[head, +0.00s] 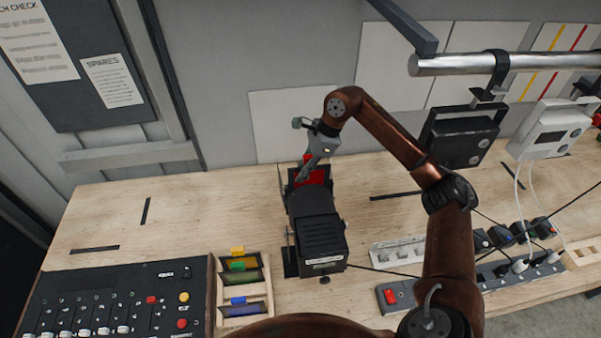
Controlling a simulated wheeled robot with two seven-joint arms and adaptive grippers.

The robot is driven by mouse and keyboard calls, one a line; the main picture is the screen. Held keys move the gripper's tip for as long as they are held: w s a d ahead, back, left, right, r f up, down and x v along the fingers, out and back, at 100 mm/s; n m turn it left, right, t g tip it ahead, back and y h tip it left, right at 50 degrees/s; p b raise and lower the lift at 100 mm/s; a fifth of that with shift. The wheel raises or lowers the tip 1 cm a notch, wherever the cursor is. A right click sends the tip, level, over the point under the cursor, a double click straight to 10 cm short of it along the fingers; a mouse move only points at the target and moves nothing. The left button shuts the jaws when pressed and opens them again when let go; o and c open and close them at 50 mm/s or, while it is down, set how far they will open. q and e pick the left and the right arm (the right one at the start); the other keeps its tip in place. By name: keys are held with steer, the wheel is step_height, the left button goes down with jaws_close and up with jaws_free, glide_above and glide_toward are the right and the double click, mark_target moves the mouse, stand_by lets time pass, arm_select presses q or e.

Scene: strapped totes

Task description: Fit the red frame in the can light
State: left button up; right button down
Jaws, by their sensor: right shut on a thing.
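The can light (324,243) is a black lamp body standing on the wooden table near the middle of the head view. Its front end points to the back of the table. The red frame (314,175) is at that far end, partly hidden by my right gripper (306,172). My right gripper comes down from above and is shut on the red frame. I cannot tell whether the frame sits inside the holder or just above it. My left gripper is not in view.
A wooden rack (242,288) with coloured frames stands left of the lamp. A black mixing desk (113,297) is at the front left. A power strip (520,266) with plugs and cables lies right. A metal rail (500,63) holds hanging lights. The table's left back is clear.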

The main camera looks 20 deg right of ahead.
steer(key=shift+f+b, duration=0.6)
steer(key=shift+f, duration=0.35)
steer(key=c, duration=1.9)
jaws_free()
steer(key=shift+c, duration=0.2)
step_height(320, 180, up, 10)
steer(key=shift+r, duration=0.1)
